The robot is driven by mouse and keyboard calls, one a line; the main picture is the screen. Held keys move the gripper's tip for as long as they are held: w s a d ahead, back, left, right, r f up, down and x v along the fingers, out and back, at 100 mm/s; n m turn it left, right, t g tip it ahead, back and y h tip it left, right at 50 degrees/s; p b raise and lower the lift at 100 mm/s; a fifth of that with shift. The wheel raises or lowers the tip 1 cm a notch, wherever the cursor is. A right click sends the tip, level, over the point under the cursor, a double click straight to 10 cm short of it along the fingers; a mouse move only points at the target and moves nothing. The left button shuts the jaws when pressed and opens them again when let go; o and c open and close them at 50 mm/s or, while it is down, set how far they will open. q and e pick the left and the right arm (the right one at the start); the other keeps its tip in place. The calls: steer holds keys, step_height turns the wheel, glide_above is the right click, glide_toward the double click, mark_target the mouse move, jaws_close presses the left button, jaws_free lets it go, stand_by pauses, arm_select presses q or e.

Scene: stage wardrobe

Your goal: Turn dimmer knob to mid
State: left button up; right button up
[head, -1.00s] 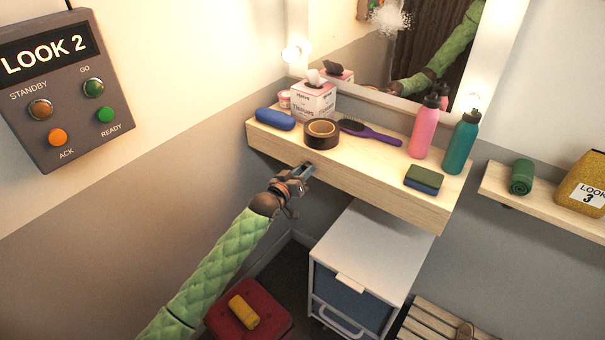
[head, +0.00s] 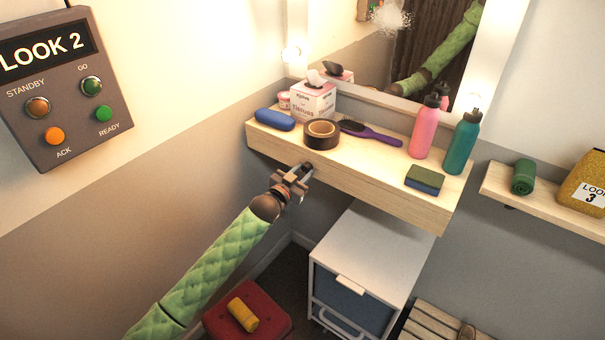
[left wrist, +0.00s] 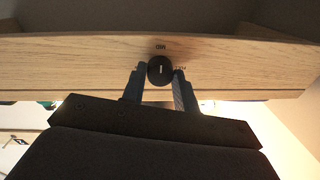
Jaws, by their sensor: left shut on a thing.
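The dimmer knob (left wrist: 161,70) is a small round black knob on the front edge of the wooden shelf (head: 375,193). A short white mark on it runs upright in the left wrist view, in line with the upside-down MID label (left wrist: 161,47). Another small label (left wrist: 180,68) sits beside the knob, partly hidden by a finger. My left gripper (left wrist: 160,76) is shut on the knob, one finger on each side. In the head view my left gripper (head: 303,170) is at the shelf's front edge and hides most of the knob. My right gripper is not in view.
On the shelf are a blue case (head: 275,119), a tape roll (head: 321,134), tissues (head: 313,101), a purple brush (head: 371,133), a sponge (head: 424,179) and two bottles. A white drawer unit (head: 372,243) stands below. A red stool (head: 270,322) is at the lower left.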

arm_select(q)
steer(key=shift+f, duration=0.2)
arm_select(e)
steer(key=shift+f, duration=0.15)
arm_select(q)
steer(key=o, duration=1)
steer(key=shift+c, duration=0.2)
steer(key=shift+r, duration=0.1)
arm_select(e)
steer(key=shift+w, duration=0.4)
arm_select(q)
steer(key=shift+s, duration=0.1)
steer(key=shift+s+a, duration=0.15)
steer(key=shift+s, duration=0.05)
steer(key=b+v, duration=0.2)
steer(key=v, duration=0.5)
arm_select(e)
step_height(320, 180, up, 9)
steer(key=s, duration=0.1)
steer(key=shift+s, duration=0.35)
